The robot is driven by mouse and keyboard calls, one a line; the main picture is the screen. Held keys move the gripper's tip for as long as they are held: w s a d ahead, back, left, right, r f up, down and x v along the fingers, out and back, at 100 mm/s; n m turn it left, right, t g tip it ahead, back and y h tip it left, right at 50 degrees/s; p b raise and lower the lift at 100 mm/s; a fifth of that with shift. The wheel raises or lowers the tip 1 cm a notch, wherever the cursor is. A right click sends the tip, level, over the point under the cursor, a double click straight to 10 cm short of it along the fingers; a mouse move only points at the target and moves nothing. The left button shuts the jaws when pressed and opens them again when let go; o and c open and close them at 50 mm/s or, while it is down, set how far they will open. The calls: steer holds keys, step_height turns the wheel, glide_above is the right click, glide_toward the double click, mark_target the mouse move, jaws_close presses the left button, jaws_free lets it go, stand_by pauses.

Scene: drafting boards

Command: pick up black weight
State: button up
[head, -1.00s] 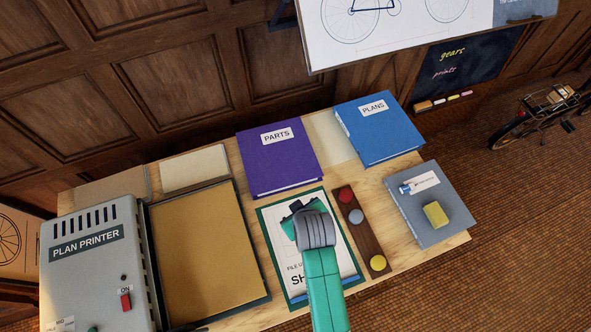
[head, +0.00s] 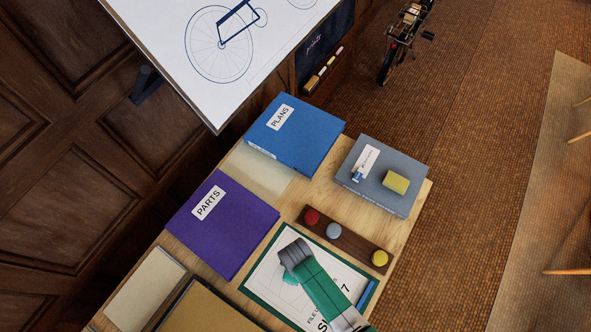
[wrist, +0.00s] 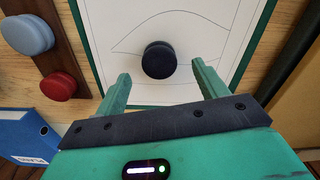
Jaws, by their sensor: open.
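The black weight (wrist: 158,60) is a round, dark knob-like piece on a white drawing sheet, seen in the wrist view. My gripper (wrist: 162,82) is open, with its two green fingers spread. The weight appears between and just beyond the fingertips, and no finger visibly touches it. In the head view my gripper and green arm (head: 318,280) are over the green-bordered sheet (head: 262,277), and the weight is hidden there.
A dark wooden strip (head: 354,242) with red, grey-blue and yellow knobs lies beside the sheet. A purple PARTS binder (head: 230,235), blue PLANS binder (head: 305,140) and grey book (head: 385,190) with a yellow block (head: 396,182) surround it. A blue pen-like item (head: 366,296) lies on the sheet.

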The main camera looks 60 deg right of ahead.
step_height(320, 180, down, 4)
steer(key=shift+w+d+r+b, duration=0.1)
steer(key=shift+b, duration=0.2)
steer(key=c, duration=1.4)
steer(key=shift+r, duration=0.4)
steer(key=r, duration=0.2)
steer(key=shift+s+r+p, duration=0.4)
steer(key=s+a, duration=0.1)
steer(key=s, duration=0.4)
steer(key=s+a+r, duration=0.1)
steer(key=s, duration=0.4)
steer(key=s+a, duration=0.1)
steer(key=s, duration=0.3)
steer(key=shift+s+a+r, duration=0.2)
steer(key=shift+s+a, duration=0.2)
